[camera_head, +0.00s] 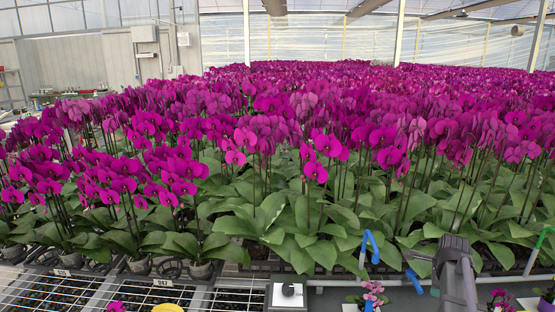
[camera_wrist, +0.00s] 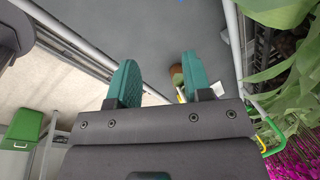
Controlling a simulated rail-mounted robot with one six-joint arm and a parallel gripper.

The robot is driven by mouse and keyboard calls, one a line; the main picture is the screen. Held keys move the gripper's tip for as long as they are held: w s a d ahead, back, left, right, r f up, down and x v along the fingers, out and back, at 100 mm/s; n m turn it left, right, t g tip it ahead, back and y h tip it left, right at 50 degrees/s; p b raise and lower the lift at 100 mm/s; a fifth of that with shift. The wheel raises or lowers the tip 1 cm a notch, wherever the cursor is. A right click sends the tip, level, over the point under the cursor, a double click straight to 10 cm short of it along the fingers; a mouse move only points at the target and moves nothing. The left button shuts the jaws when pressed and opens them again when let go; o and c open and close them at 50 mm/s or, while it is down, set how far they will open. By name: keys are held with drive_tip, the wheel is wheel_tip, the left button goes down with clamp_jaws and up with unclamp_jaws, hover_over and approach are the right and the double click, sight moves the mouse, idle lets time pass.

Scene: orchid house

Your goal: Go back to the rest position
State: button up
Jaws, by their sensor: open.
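My gripper (camera_wrist: 157,80) shows in the wrist view with its two green fingers spread apart and nothing between them. Grey floor and a pale strip lie beyond the fingers. A small brown pot (camera_wrist: 176,76) shows far below, close beside the right finger and partly hidden by it. In the head view a dark part of my arm (camera_head: 456,275) stands at the lower right; the gripper's fingers cannot be made out there.
A dense bed of magenta orchids (camera_head: 300,130) fills the head view. Along its front edge are a wire-mesh bench (camera_head: 50,292), a yellow tag (camera_head: 167,308), blue hooks (camera_head: 371,246) and a small potted orchid (camera_head: 372,294). A green box (camera_wrist: 27,124) shows at left in the wrist view.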

drive_tip(key=s+a+n+g, duration=0.1)
drive_tip(key=s+a+n, duration=0.4)
drive_tip(key=a, duration=0.5)
drive_tip(key=s+a+n+g+y, duration=0.1)
drive_tip(key=s+a+n, duration=0.5)
drive_tip(key=a+n, duration=0.4)
drive_tip(key=s+a+n, duration=0.5)
drive_tip(key=a+n, duration=0.3)
drive_tip(key=a, duration=0.4)
drive_tip(key=shift+s+a+f+g+y, duration=0.15)
drive_tip(key=shift+f+g+y, duration=0.15)
drive_tip(key=shift+g, duration=0.1)
